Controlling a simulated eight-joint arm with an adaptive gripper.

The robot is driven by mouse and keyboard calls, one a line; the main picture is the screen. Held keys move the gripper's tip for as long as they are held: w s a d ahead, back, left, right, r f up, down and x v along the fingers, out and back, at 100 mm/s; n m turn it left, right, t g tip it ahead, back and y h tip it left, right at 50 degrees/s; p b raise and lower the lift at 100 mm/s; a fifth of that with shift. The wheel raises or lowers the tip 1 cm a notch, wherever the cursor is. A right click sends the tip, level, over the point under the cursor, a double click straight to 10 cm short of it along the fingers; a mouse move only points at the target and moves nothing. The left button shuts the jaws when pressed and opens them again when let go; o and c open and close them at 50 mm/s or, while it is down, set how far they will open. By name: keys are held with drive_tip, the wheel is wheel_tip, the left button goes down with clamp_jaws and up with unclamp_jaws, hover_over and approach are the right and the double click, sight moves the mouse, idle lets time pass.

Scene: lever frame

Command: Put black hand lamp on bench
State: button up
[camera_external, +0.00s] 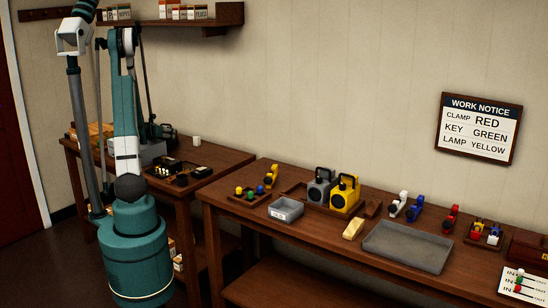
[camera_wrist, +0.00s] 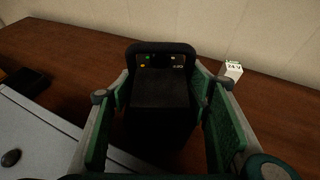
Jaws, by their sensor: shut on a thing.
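The black hand lamp (camera_wrist: 160,95) fills the middle of the wrist view, with small coloured lights on its top panel. My gripper (camera_wrist: 160,84) has its green-padded fingers on both sides of the lamp and is shut on it. In the external view the lamp (camera_external: 166,132) shows small and dark at the back of the left wooden table (camera_external: 229,159); my arm partly hides the gripper there. I cannot tell whether the lamp touches the tabletop. The longer wooden bench (camera_external: 235,212) stands to the right, with a grey lamp (camera_external: 320,188) and a yellow lamp (camera_external: 345,194) on it.
A small white block (camera_wrist: 233,70) stands right of the lamp. A grey box (camera_wrist: 45,135) is close on the left. A dark compartment tray (camera_external: 181,176) sits at the left table's front. The bench holds a shallow grey tray (camera_external: 408,247), a small bin (camera_external: 286,209) and a yellow block (camera_external: 353,228).

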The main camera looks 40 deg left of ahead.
drive_tip(key=shift+c, duration=1.3)
drive_tip(key=shift+r, duration=0.15)
wheel_tip(320, 180, up, 10)
drive_tip(key=p, duration=0.2)
drive_tip(key=shift+p, duration=0.35)
drive_tip(key=s+d+r+n+g+y, duration=0.1)
drive_tip(key=r+y, duration=0.1)
drive_tip(key=r, duration=0.6)
drive_tip(key=s+r+n+g+y, duration=0.1)
drive_tip(key=s+r+n, duration=0.1)
drive_tip(key=r, duration=0.7)
drive_tip(key=shift+s+d+n+y, duration=0.3)
drive_tip(key=shift+d+y, duration=0.1)
drive_tip(key=shift+f, duration=0.2)
